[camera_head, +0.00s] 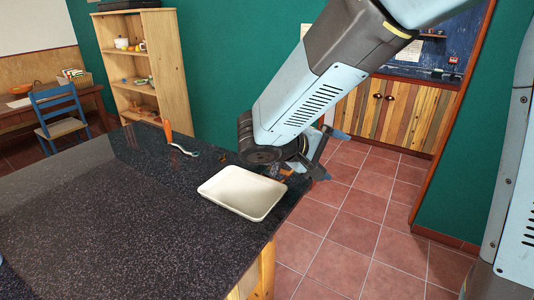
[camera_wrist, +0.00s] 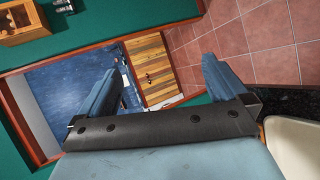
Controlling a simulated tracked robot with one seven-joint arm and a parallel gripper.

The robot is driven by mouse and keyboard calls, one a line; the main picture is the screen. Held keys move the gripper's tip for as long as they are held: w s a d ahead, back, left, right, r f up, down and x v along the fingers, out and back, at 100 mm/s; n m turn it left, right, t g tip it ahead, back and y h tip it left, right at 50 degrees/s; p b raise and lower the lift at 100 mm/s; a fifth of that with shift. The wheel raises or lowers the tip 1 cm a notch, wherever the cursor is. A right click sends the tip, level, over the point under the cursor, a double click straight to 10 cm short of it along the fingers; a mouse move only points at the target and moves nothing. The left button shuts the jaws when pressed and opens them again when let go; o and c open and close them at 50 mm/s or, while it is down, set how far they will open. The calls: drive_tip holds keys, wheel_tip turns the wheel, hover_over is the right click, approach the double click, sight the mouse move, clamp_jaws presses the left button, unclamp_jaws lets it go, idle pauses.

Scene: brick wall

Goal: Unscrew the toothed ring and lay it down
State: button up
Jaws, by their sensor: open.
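My gripper (camera_head: 328,153) hangs just past the far right edge of the dark stone counter, beyond the white tray. In the wrist view its two blue fingers (camera_wrist: 160,68) stand wide apart with nothing between them. I cannot make out a toothed ring in either view; the arm hides part of the counter's far edge.
The empty white tray (camera_head: 243,192) lies near the counter's right edge and also shows in the wrist view (camera_wrist: 298,150). An orange-handled tool (camera_head: 181,149) lies behind it on the counter (camera_head: 110,220). The counter's left is clear. Tiled floor (camera_head: 345,225) is open to the right.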

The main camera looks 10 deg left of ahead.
drive_tip(key=s+a+f+n+t+y, duration=0.1)
drive_tip(key=a+t, duration=0.3)
drive_tip(key=a, duration=0.6)
drive_tip(key=s+a+f+n+t+y, duration=0.1)
drive_tip(key=a+f+n+t+y, duration=0.1)
drive_tip(key=a, duration=0.8)
drive_tip(key=f+n+t, duration=0.1)
drive_tip(key=n+t, duration=0.1)
drive_tip(key=t, duration=0.1)
drive_tip(key=shift+s+a+y, duration=0.2)
drive_tip(key=shift+s+y, duration=0.1)
drive_tip(key=shift+f, duration=0.1)
drive_tip(key=x, duration=0.7)
drive_tip(key=shift+w+n, duration=0.15)
drive_tip(key=shift+n, duration=0.15)
